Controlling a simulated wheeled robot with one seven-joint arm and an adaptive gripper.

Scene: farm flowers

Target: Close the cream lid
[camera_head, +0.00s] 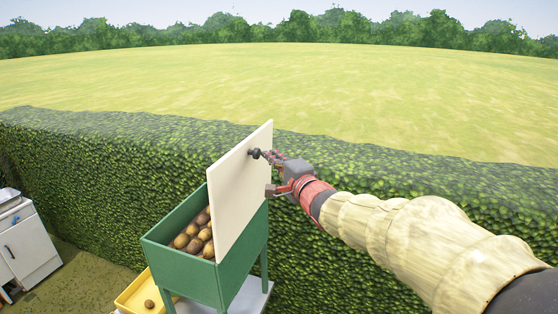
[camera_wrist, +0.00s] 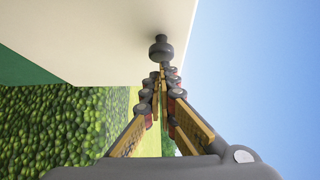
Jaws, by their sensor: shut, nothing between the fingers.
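The cream lid (camera_head: 238,192) stands raised, nearly upright, on the right side of a green box (camera_head: 231,279). In the wrist view the lid (camera_wrist: 95,30) fills the upper left. A dark round knob (camera_head: 255,153) sticks out from the lid's right face; it also shows in the wrist view (camera_wrist: 160,48). My gripper (camera_head: 265,156) is shut and empty, with its fingertips close beside the knob. In the wrist view the fingertips (camera_wrist: 161,68) lie just below the knob; I cannot tell whether they touch it.
The green box holds several brown potatoes (camera_head: 193,238). A yellow tray (camera_head: 137,294) with one potato sits below it. A white cabinet (camera_head: 28,252) stands far left. A tall hedge (camera_head: 90,165) runs close behind the box and under my arm.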

